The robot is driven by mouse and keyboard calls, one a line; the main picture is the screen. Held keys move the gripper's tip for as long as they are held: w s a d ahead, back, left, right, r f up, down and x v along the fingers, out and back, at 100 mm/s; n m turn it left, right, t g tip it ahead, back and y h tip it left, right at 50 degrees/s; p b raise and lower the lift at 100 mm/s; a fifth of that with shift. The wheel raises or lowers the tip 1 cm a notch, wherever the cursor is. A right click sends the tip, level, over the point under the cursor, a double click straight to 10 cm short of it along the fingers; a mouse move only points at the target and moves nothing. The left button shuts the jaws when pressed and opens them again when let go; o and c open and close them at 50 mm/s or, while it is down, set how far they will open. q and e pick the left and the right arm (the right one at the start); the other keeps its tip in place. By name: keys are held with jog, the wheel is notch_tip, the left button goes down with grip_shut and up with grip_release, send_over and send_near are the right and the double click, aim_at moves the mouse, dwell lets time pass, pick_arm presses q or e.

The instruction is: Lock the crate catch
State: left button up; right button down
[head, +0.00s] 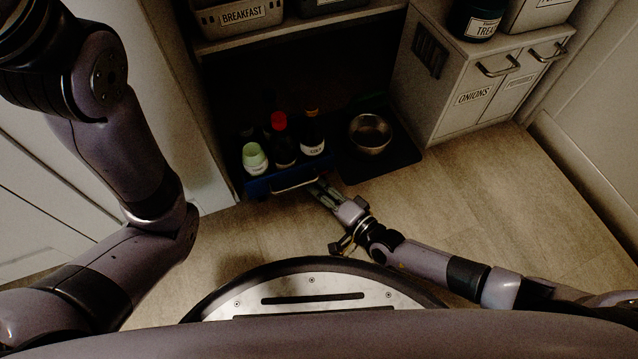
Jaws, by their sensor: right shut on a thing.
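A dark blue crate (259,187) sits low on the floor of the dark alcove, with several bottles standing in it. A curved silver metal bar (292,185) runs across its front; I cannot tell whether this is the catch itself, or whether it is locked. My right gripper (318,186) reaches in from the right, low at the crate's front right corner. Its fingers are shut at the right end of the metal bar and partly hide it. My left arm crosses the left of the head view, but its gripper is not in view.
A metal bowl (369,133) sits on a dark mat (391,163) right of the crate. A white cabinet (462,120) with drawer handles stands at the right. A shelf (300,27) with a breakfast bin (238,17) is above. The wooden floor (480,205) at right is clear.

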jog(key=shift+w, duration=0.1)
jog(key=c, duration=2)
grip_release()
jog(key=shift+o, duration=0.2)
jog(key=v, duration=0.7)
jog(key=shift+s+d, duration=0.15)
jog(key=shift+s, duration=0.1)
